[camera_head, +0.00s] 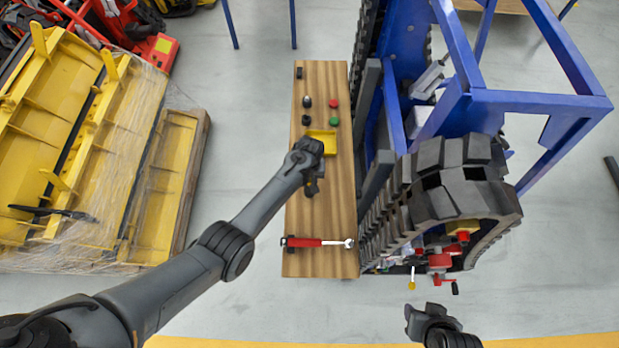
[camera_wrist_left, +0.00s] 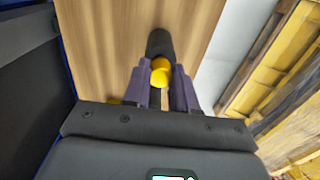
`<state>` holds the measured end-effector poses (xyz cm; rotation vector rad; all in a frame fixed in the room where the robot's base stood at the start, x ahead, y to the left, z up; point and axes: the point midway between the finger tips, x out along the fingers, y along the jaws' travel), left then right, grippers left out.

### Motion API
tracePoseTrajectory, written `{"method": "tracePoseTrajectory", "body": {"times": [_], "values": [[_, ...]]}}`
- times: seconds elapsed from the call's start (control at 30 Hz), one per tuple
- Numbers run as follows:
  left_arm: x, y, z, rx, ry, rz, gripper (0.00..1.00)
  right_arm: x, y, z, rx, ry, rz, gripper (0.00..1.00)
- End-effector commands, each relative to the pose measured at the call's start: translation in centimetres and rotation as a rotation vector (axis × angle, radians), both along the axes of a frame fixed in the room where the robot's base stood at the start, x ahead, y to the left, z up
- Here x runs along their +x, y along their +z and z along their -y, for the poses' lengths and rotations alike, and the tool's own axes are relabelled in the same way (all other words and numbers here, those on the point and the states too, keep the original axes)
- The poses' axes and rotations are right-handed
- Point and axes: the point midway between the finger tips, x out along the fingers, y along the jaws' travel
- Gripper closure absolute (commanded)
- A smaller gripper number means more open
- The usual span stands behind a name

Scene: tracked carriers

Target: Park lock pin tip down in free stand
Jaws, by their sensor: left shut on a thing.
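My left gripper (camera_head: 312,184) is over the middle of the wooden bench (camera_head: 335,215), just nearer than the yellow tray (camera_head: 327,136). In the left wrist view its two fingers (camera_wrist_left: 161,86) are closed around a yellow-and-dark piece (camera_wrist_left: 160,73), which I take to be the lock pin. A black cylinder (camera_wrist_left: 158,42) lies straight beyond the yellow part. I cannot tell whether it is a stand or part of the pin, nor whether the two touch. The pin's tip is not clearly seen. My right gripper (camera_head: 420,314) is in front of the tracked carrier, its fingers unclear.
Small black pieces (camera_head: 306,102), a red one (camera_head: 333,103) and a green one (camera_head: 333,121) stand at the bench's far end. The tracked carrier (camera_head: 440,190) borders the bench's right; wrapped yellow parts (camera_head: 120,150) lie left.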

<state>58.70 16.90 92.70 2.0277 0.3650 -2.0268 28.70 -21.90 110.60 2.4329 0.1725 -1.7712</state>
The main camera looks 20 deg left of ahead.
Motion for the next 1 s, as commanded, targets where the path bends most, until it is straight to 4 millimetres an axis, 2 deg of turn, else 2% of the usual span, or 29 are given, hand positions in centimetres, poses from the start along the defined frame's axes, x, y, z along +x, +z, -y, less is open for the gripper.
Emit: {"method": "tracePoseTrajectory", "body": {"times": [0.47, 0.5, 0.67, 1.0], "values": [[0.02, -1.2, 0.02, 0.0, 0.0, 0.0, 1.0, 0.01, -0.98, -0.15, 0.007, -0.004, 0.0, 0.57], [0.03, -1.1, 0.02, -0.001, 0.0, 0.001, 0.69, 0.02, -0.9, -0.15, 0.007, -0.004, 0.0, 0.57], [0.02, -1.09, 0.02, 0.0, 0.0, 0.0, 0.45, 0.02, -0.89, -0.14, 0.006, -0.004, 0.0, 0.57], [0.0, -0.93, 0.0, 0.0, 0.0, 0.0, 0.44, 0.0, -0.84, 0.07, -0.003, 0.002, 0.0, 0.57]]}}
